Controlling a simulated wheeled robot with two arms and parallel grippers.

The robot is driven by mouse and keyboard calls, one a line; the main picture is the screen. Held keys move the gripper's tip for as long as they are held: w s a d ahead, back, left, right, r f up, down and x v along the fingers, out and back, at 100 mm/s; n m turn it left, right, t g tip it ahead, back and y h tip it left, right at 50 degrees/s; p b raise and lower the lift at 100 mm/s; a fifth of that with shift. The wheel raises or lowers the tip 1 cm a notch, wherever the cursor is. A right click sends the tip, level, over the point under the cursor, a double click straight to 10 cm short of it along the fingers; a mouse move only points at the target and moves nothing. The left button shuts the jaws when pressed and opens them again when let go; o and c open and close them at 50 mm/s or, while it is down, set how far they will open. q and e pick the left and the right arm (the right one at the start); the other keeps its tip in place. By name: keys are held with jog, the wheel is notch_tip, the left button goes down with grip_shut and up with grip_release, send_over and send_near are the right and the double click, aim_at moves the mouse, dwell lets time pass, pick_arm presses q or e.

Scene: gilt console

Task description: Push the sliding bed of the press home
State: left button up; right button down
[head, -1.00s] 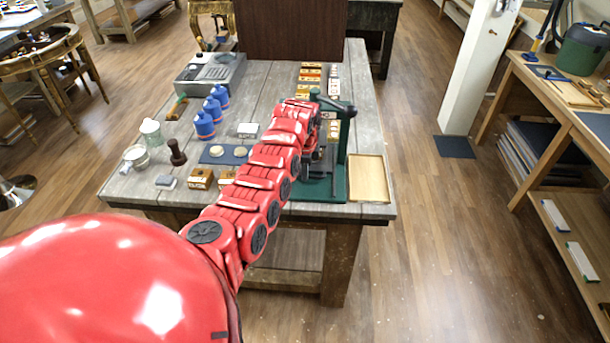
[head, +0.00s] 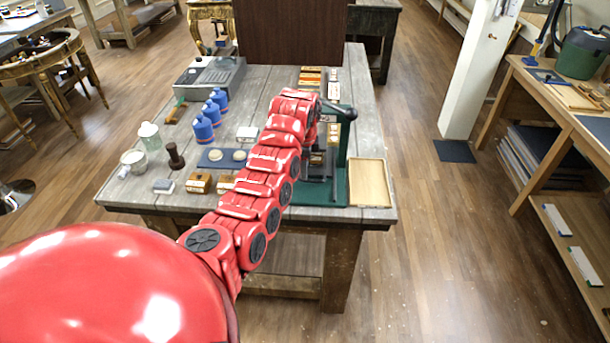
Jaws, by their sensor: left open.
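The green press (head: 342,152) stands at the front right of the grey wooden table, with a dark lever on top. Its green base (head: 336,191) lies flat near the table's front edge. Dark parts show low in the press, but my arm covers much of it and I cannot clearly make out the sliding bed. My left arm reaches in from the lower left and bends down at the press. My left gripper (head: 311,142) is at the press's left side, open, small and partly hidden by the arm. I cannot tell whether it touches the press. My right gripper is out of view.
A light wooden tray (head: 369,183) lies right of the press. Blue bottles (head: 203,128), a dark blue mat (head: 214,165), glass jars (head: 150,136) and small wooden blocks (head: 199,183) stand left of my arm. A grey machine (head: 210,77) sits farther back.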

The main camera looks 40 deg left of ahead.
pick_arm(q)
notch_tip(320, 180, up, 13)
jog(key=s+d+b, duration=0.1)
jog(key=s+b, duration=0.1)
jog(key=shift+d, duration=0.15)
jog(key=shift+r, duration=0.1)
jog(key=shift+d, duration=0.1)
dwell(0.4)
